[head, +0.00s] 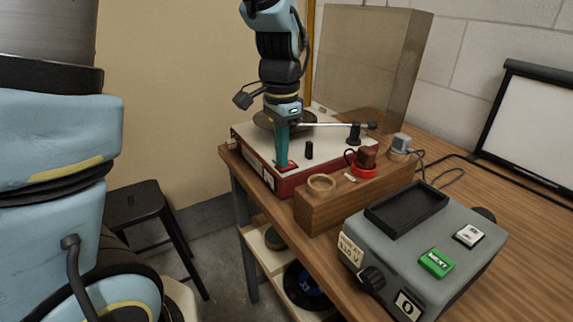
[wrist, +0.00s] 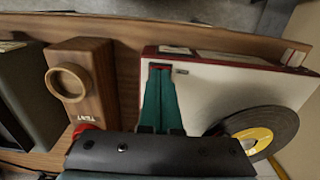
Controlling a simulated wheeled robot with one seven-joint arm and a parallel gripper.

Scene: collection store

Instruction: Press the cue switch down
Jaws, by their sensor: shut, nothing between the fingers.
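My gripper (head: 282,163) reaches straight down over the front of the record player (head: 330,150), with its teal fingers shut and nothing between them. The wrist view shows the fingertips (wrist: 160,70) at a small dark red patch (wrist: 158,66) near the edge of the pale deck (wrist: 215,82). This patch, also seen around the tips in the head view, appears to be the cue switch. The fingers cover most of it, so I cannot tell whether it is down or whether the tips touch it. The record (wrist: 262,128) lies on the platter beside the fingers.
A wooden block (head: 315,212) with a round ring (head: 321,183) stands right of the player. A grey box (head: 395,235) with a green NEXT button (head: 437,262) is nearer. The tone arm (head: 328,125) and raised clear lid (head: 365,60) stand behind my gripper. A black stool (head: 140,200) is at left.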

